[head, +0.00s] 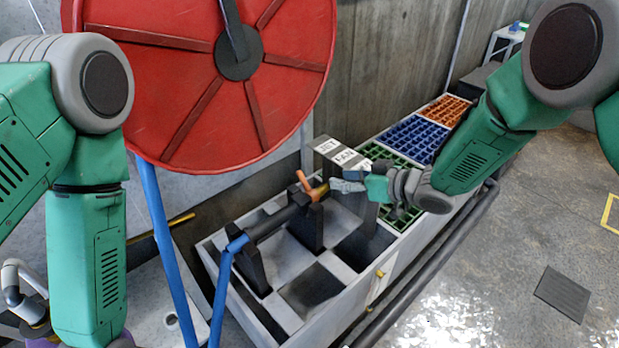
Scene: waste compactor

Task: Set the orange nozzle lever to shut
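The orange nozzle lever (305,182) stands tilted on the far end of a dark nozzle (279,217), with a yellow part (320,190) beside it. The nozzle lies across black uprights, and a blue hose (226,268) joins its near end. My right gripper (338,186) reaches in from the right. Its grey fingertips are close to the yellow part and right of the lever; I cannot tell whether they touch. The finger gap is too small to judge. My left arm hangs at the left; grey linkage (14,285) beside it may be its gripper, cut by the frame edge.
A sign block (340,153) labelled JET and FAN stands just behind the lever. A grey divided trough (215,262) lies below. Green, blue (415,138) and orange (446,110) grates continue behind it. A large red reel (185,118) fills the upper left. Open floor lies right.

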